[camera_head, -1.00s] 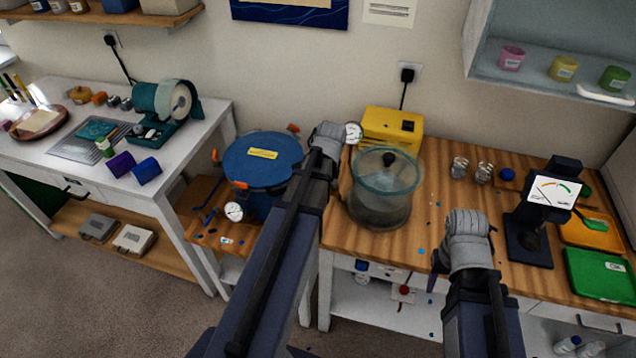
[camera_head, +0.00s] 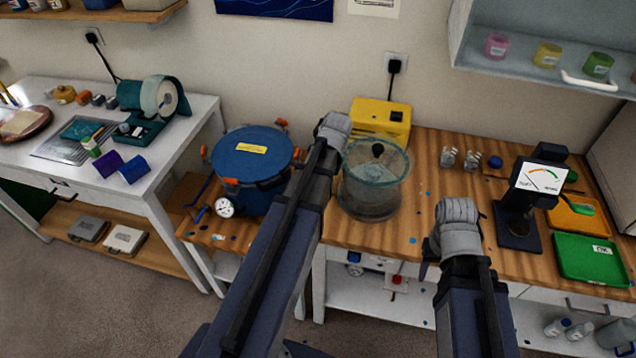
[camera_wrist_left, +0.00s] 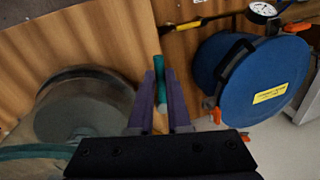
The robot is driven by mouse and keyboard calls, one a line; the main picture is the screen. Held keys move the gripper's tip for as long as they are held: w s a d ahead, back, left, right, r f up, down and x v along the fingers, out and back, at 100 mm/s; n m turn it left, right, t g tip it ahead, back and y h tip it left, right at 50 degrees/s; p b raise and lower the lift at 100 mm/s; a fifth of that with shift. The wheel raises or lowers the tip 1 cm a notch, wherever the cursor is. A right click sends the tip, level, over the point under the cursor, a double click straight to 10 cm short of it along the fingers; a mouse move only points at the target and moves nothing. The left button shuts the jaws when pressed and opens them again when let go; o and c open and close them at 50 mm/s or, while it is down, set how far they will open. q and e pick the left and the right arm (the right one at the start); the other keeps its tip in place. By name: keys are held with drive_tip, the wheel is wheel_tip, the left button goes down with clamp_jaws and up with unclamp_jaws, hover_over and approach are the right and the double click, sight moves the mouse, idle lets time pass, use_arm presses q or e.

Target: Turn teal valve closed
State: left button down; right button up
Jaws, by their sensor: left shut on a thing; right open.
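The teal valve handle (camera_wrist_left: 159,73) shows in the left wrist view as a short teal bar between the fingers of my left gripper (camera_wrist_left: 160,92). The fingers are shut on it. In the head view, my left gripper (camera_head: 335,124) is between the blue pot and the glass chamber, and its wrist hides the valve and the fingertips. My right gripper (camera_head: 453,222) is open and empty in front of the wooden bench, right of the glass chamber. Its fingers are mostly hidden by its wrist.
The glass chamber (camera_head: 374,178) is close to the right of my left gripper. The blue pot (camera_head: 253,162) with orange clamps and a white gauge (camera_head: 225,207) is on its left. A yellow box (camera_head: 381,122) stands behind. A meter stand (camera_head: 517,228) and green tray (camera_head: 592,260) are at right.

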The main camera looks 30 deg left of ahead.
idle(0.4)
use_arm(q)
drive_tip(key=c, duration=0.9)
unclamp_jaws()
drive_tip(key=shift+o, duration=0.2)
drive_tip(key=shift+r, duration=0.15)
wheel_tip(320, 180, up, 7)
drive_tip(key=d+p, duration=0.1)
drive_tip(key=p, duration=0.6)
drive_tip(key=shift+d+r+p, duration=0.15)
drive_tip(key=shift+d+p, duration=0.15)
drive_tip(key=shift+p, duration=0.05)
drive_tip(key=shift+w, duration=0.1)
